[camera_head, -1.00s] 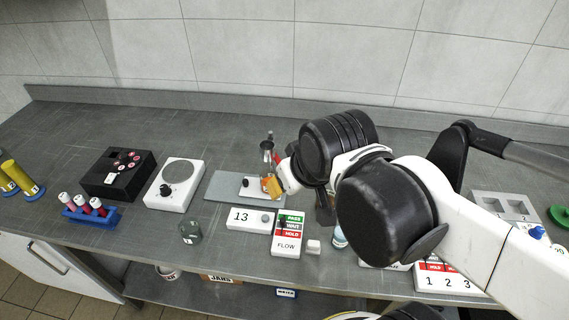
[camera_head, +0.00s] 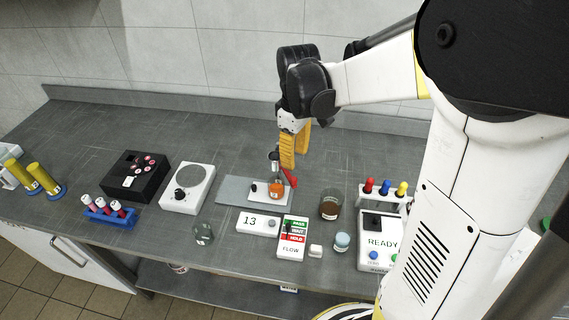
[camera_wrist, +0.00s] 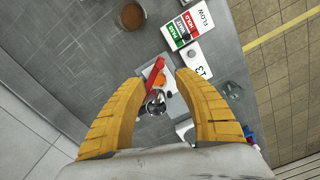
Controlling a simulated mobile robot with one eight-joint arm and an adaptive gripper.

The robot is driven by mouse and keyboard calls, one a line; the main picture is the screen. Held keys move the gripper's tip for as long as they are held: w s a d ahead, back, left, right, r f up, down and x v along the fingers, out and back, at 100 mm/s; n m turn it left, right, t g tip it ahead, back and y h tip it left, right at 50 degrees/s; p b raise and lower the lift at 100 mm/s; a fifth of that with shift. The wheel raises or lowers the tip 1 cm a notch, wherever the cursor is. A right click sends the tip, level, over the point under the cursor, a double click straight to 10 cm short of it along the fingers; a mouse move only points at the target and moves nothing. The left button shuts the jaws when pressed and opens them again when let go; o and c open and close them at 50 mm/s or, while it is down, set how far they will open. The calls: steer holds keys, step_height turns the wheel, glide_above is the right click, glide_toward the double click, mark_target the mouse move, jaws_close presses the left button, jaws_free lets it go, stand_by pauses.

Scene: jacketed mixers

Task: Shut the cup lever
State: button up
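The mixer's cup assembly stands on a grey plate (camera_head: 231,190) in the middle of the bench. It has a small metal cup (camera_wrist: 155,103), an orange part (camera_head: 275,190) and a white base. Its red lever (camera_head: 291,179) slants out on the right side; in the wrist view the red lever (camera_wrist: 153,74) lies between the fingertips, below them. My gripper (camera_head: 294,159) is above and just behind the assembly, pointing down. Its yellow fingers (camera_wrist: 161,78) are spread apart and hold nothing. The lever appears clear of both fingers, though the exact gap is hard to tell.
A "13" box (camera_head: 257,223) and a FLOW panel (camera_head: 292,238) stand in front. A brown-filled beaker (camera_head: 330,205) and a READY station (camera_head: 381,246) are to the right. A white dial device (camera_head: 188,188) is at left. The bench behind is clear.

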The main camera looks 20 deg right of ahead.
mark_target(294, 178)
step_height(294, 178, down, 10)
steer(key=shift+r+b, duration=0.1)
steer(key=shift+b, duration=1.15)
steer(key=shift+c, duration=0.4)
jaws_close()
